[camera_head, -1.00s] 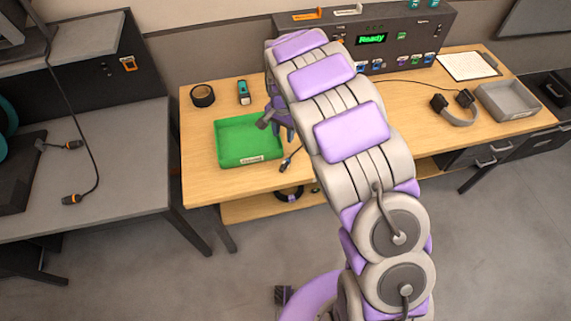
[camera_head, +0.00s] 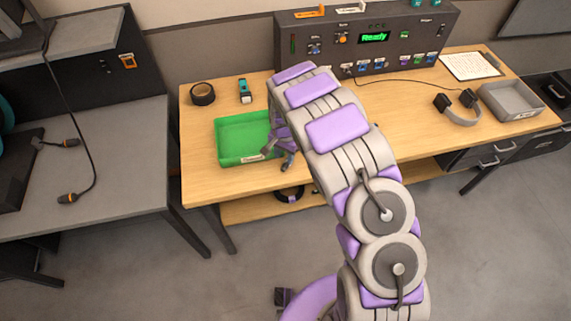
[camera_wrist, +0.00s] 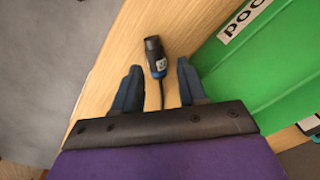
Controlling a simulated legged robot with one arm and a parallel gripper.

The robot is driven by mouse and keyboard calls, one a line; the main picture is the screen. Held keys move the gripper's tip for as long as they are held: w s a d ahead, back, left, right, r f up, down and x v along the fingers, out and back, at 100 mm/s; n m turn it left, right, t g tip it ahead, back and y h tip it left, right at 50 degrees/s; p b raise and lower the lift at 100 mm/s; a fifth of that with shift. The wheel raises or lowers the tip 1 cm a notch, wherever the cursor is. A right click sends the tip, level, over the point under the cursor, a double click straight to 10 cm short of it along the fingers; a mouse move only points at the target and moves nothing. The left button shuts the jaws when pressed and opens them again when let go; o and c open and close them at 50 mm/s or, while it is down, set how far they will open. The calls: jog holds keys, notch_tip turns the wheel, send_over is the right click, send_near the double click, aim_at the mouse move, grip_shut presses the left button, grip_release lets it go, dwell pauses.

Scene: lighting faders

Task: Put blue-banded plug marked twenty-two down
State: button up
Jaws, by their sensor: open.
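A dark plug with a blue band (camera_wrist: 156,58) lies on the wooden tabletop in the wrist view. It bears a small pale mark that is too small to read. Its dark cable runs back between the fingers. My gripper (camera_wrist: 158,72) is open, one blue finger on each side of the plug's rear end, and no finger is seen touching it. In the head view my gripper (camera_head: 289,160) is low over the front of the table, right beside the green tray (camera_head: 226,158). The plug is hidden there behind my gripper and arm.
The tray's labelled wall (camera_wrist: 265,50) is close to the right finger. A tape roll (camera_head: 203,94) and a small teal-black item (camera_head: 244,91) lie behind the tray. A dark console (camera_head: 408,38) stands at the back. Headphones (camera_head: 458,107) and a grey tray (camera_head: 512,101) are right.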

aim_at(286, 162)
jog(key=f, duration=0.2)
jog(key=d+f, duration=0.1)
jog(key=f, duration=0.1)
jog(key=shift+b, duration=0.4)
jog(key=shift+a, duration=0.1)
jog(key=shift+a, duration=0.15)
jog(key=c, duration=0.5)
grip_shut()
